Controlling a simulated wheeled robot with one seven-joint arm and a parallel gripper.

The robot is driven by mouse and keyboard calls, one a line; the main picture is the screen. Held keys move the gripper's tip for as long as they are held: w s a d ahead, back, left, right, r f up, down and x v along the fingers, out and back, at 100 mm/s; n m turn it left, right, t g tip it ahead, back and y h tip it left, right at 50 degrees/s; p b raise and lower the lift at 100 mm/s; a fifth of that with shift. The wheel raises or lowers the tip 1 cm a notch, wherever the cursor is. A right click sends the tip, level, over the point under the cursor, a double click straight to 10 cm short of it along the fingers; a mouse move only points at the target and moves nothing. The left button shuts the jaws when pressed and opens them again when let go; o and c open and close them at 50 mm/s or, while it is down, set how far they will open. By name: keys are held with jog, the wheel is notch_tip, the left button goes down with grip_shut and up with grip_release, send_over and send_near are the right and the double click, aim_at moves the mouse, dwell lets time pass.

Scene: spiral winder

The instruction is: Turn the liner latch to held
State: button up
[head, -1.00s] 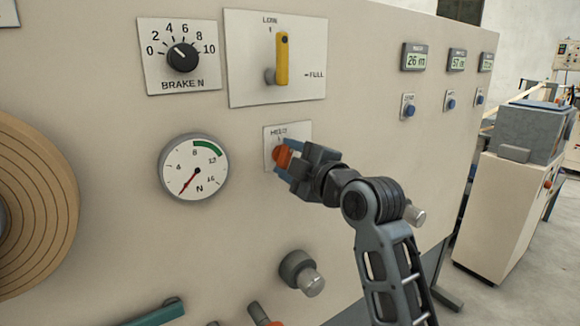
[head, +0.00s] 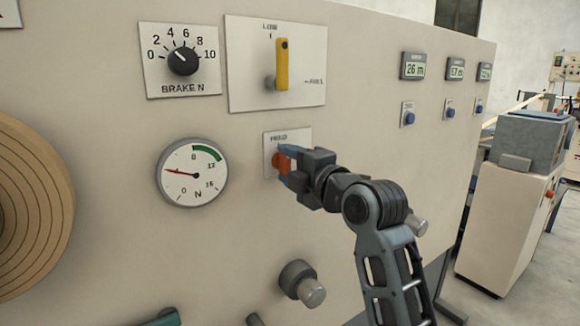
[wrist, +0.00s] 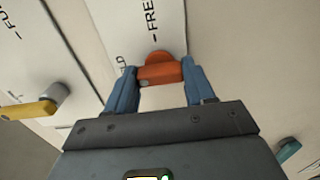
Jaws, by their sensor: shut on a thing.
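The orange liner latch (head: 280,163) sits on a small white plate (head: 272,141) marked HELD at its top, below the yellow lever. My gripper (head: 285,165) is shut on the latch, with its blue fingers on either side of it. In the wrist view, the latch (wrist: 160,72) lies crosswise between the two fingertips, and the plate beside it (wrist: 130,30) reads FREE and part of HELD. My gripper hides much of the latch and plate in the head view, so its exact pointing is hard to tell.
A yellow lever (head: 282,65) on a LOW/FULL plate is just above. A round gauge (head: 192,172) is to the left, with a brake dial (head: 182,61) over it. A grey knob (head: 301,283) sticks out below my gripper.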

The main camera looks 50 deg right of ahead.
jog(key=o, duration=1)
jog(key=shift+o, duration=0.2)
jog(key=shift+s, duration=0.1)
jog(key=v, duration=0.7)
jog(key=shift+s, duration=0.3)
jog(key=shift+a, duration=0.15)
